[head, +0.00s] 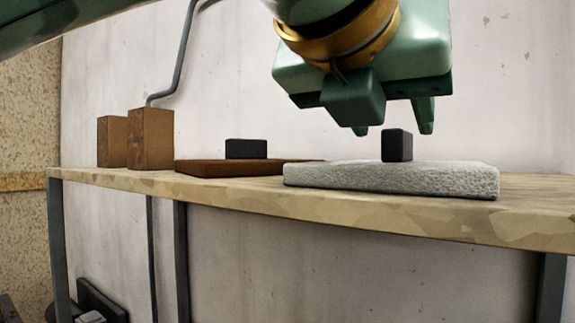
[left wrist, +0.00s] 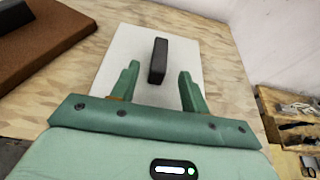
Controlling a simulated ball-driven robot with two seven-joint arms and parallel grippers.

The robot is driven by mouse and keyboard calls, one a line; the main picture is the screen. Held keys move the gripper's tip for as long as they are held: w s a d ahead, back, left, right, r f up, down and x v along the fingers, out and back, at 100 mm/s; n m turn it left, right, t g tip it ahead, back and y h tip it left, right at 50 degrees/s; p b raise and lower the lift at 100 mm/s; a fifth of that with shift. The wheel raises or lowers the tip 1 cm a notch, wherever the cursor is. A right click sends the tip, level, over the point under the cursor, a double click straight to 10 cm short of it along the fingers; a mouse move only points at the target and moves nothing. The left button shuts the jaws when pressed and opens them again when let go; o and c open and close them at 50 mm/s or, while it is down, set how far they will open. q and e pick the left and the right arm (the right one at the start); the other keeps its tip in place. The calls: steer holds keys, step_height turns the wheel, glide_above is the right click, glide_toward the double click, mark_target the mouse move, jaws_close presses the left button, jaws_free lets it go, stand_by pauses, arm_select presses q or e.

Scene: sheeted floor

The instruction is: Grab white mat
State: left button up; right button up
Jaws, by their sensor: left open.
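The white mat (head: 390,182) is a thick, rough-textured slab lying flat on the wooden table near its front edge. It also shows in the left wrist view (left wrist: 195,62), beyond my fingers. A small black block (head: 397,145) stands on the mat, and in the left wrist view the block (left wrist: 159,60) lies between the lines of my two fingers. My left gripper (head: 393,132) is open and empty, pointing down above the mat with its fingertips near the block's top height. In the left wrist view the gripper (left wrist: 157,80) has its fingers spread apart. My right gripper is not in view.
A brown mat (head: 200,167) with a dark block (head: 246,149) on it lies left of the white mat. Two brown boxes (head: 151,138) stand at the table's left end. A pale wall (head: 230,85) rises behind the table (head: 330,206). Wood right of the mat is clear.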

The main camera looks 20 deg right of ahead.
mark_target(395, 138)
arm_select(q)
steer(key=p+x, duration=0.1)
steer(key=x, duration=0.4)
steer(key=shift+w, duration=0.1)
steer(key=shift+a, duration=0.15)
steer(key=c, duration=0.4)
jaws_close()
